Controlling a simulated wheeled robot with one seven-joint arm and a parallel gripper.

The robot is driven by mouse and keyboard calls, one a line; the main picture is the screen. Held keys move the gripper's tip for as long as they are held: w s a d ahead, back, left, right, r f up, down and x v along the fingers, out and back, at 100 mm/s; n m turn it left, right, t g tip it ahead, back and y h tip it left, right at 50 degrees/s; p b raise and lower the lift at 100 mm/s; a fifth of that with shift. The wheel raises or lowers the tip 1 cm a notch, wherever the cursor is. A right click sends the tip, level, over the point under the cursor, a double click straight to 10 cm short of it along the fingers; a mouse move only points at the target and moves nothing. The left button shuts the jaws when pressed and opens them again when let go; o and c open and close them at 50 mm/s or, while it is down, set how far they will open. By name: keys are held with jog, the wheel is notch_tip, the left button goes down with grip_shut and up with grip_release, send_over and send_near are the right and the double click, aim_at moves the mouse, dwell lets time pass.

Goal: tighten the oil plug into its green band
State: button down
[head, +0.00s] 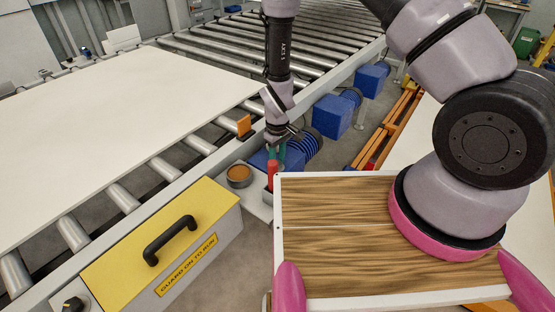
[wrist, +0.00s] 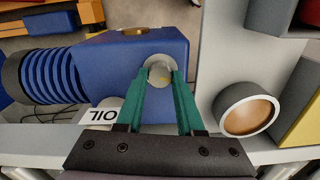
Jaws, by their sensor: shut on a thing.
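My gripper (wrist: 160,78) has two green fingers, shut on a pale, round oil plug (wrist: 160,68) at the edge of a blue gear housing (wrist: 100,60). A white label reading OIL (wrist: 97,115) lies beside it, upside down in the wrist view. In the head view my gripper (head: 277,158) is low beside the conveyor rail, in front of the blue housing (head: 261,158), and the plug is too small to make out. I cannot make out a green band or the plug's seating in either view.
A round cup with amber contents (head: 239,175) is close by, also in the wrist view (wrist: 248,112). A red object (head: 271,176) stands near the fingers. A yellow-topped guard box (head: 160,245) with a black handle is at left. A large white panel (head: 110,105) covers the rollers.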

jog(key=m, duration=0.4)
jog(key=shift+m, duration=0.3)
jog(key=c, duration=0.5)
grip_release()
notch_tip(320, 180, up, 11)
jog(key=shift+f, duration=0.1)
